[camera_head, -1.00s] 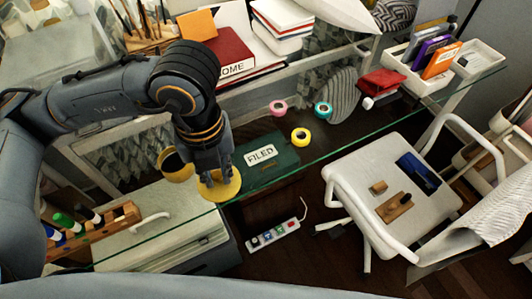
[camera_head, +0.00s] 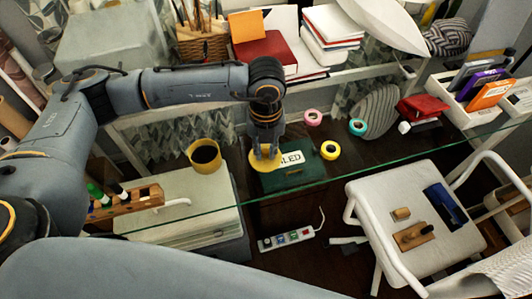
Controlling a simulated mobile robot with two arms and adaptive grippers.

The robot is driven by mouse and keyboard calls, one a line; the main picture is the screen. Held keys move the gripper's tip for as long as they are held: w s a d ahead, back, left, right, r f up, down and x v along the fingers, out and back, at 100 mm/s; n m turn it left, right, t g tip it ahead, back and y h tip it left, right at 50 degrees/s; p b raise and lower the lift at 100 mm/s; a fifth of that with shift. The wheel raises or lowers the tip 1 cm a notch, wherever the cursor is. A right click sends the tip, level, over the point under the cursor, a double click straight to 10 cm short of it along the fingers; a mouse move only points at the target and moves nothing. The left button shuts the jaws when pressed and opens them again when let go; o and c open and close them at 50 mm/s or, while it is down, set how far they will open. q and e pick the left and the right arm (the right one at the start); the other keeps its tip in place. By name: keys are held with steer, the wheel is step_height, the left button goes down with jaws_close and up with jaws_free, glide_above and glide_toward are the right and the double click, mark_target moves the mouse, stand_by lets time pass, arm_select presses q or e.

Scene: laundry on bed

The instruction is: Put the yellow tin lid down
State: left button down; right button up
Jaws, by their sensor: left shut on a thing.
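The yellow tin lid (camera_head: 258,164) is round and flat. My left gripper (camera_head: 265,153) points down and is shut on it. In the head view the lid overlaps the left part of the dark green box (camera_head: 300,177) with a white label, covering the start of its word. I cannot tell whether the lid touches the box. The open yellow tin (camera_head: 204,157), dark inside, stands left of the lid, apart from it. My right gripper is not in view.
A glass desk top (camera_head: 220,200) holds these things. Pink (camera_head: 313,117), teal (camera_head: 357,127) and yellow (camera_head: 330,150) tape rolls lie right of the gripper. A wooden marker rack (camera_head: 130,203) stands at left. A white chair (camera_head: 430,210) is at right.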

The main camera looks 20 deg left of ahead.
mark_target(266, 150)
arm_select(q)
steer(key=f, duration=0.2)
steer(key=f+p, duration=0.1)
steer(key=shift+w+f, duration=0.25)
steer(key=shift+f, duration=0.25)
steer(key=c, duration=1.3)
jaws_free()
steer(key=shift+o, duration=0.2)
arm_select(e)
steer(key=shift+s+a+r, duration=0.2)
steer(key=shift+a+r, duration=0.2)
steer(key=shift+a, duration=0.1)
arm_select(q)
steer(key=shift+r, duration=0.45)
step_height(266, 150, up, 12)
steer(key=shift+d+f+b, duration=0.1)
steer(key=shift+f+b, duration=0.1)
steer(key=shift+b, duration=0.8)
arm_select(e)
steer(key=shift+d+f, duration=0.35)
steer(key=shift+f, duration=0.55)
